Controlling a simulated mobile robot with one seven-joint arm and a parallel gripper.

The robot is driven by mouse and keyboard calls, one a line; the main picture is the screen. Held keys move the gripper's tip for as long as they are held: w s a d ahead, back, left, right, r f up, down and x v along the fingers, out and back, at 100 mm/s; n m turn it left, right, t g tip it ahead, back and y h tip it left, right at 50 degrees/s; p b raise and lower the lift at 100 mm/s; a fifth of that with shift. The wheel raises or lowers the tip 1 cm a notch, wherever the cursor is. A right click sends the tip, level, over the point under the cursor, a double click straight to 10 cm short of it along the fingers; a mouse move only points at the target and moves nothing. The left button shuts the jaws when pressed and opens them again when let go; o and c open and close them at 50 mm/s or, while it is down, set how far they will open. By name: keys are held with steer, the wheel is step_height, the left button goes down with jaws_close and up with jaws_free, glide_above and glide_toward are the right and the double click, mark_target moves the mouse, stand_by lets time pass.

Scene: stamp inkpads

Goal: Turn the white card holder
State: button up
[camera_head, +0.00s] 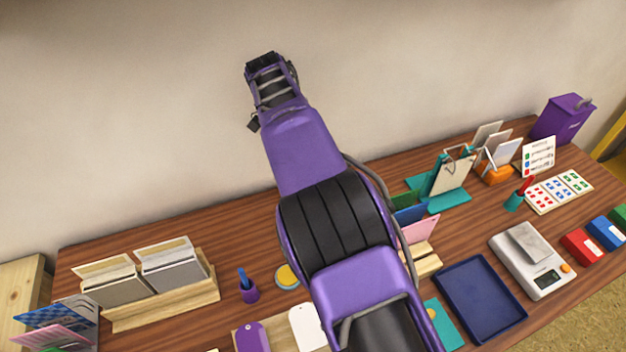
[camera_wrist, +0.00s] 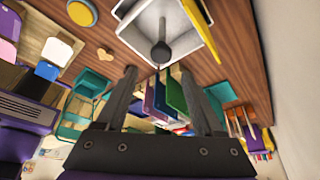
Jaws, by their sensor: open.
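A white, square-rimmed holder (camera_wrist: 128,28) with a grey inside shows at the top of the wrist view, with a dark round-ended piece in it and a yellow piece at its right edge. I cannot tell for sure that it is the white card holder; I do not make it out in the head view, where my arm covers the middle of the table. My gripper (camera_wrist: 160,73) is open, its two dark fingers apart and pointing toward this holder. Nothing is clearly held. In the head view my arm's far end is raised in front of the wall.
A wooden rack (camera_head: 165,311) with grey cards stands at the left. A navy tray (camera_head: 480,303), a scale (camera_head: 530,260) and an orange holder (camera_head: 495,174) with white cards are at the right. Coloured cards (camera_wrist: 172,92) show between the fingers in the wrist view.

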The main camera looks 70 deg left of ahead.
step_height(320, 180, up, 6)
steer(key=shift+p, duration=0.4)
stand_by(0.3)
